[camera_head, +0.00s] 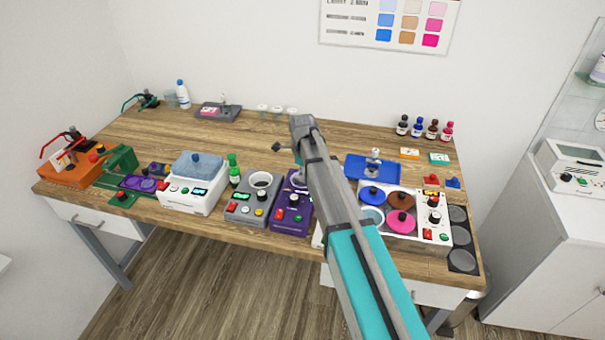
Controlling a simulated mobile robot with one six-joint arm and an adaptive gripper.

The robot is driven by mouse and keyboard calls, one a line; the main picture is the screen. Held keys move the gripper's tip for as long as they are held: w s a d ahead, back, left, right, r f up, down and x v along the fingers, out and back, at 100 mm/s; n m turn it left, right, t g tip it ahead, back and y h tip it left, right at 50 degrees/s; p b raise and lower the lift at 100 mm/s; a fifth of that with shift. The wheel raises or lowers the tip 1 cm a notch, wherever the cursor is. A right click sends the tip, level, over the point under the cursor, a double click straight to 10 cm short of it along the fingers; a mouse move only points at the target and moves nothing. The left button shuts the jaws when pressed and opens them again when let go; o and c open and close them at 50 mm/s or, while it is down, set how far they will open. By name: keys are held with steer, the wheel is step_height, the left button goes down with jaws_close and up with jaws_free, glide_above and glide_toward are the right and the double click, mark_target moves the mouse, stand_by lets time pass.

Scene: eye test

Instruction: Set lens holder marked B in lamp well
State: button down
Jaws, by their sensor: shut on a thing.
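The end of my arm, with my gripper (297,152), is over the middle of the wooden table. The gripper is small in view and largely hidden by my wrist. It is shut on a small dark thing (278,147) that sticks out to its left; I cannot tell its exact shape. I can read no letter B on it or elsewhere. A grey box with a round, light-rimmed well (262,179) stands at the table's front, below and left of the gripper. I cannot tell whether this is the lamp well. My arm covers part of a purple box (292,212) beside it.
A white box with blue, brown and pink round lids (401,222) stands right of my arm, near a blue tray (358,166). A white unit with a blue top (193,190) and a green bottle (233,172) stand left.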

steer(key=shift+f, duration=0.1)
steer(key=shift+c, duration=2)
jaws_free()
steer(key=o, duration=0.3)
steer(key=shift+r+p, duration=2.95)
steer(key=shift+r, duration=0.1)
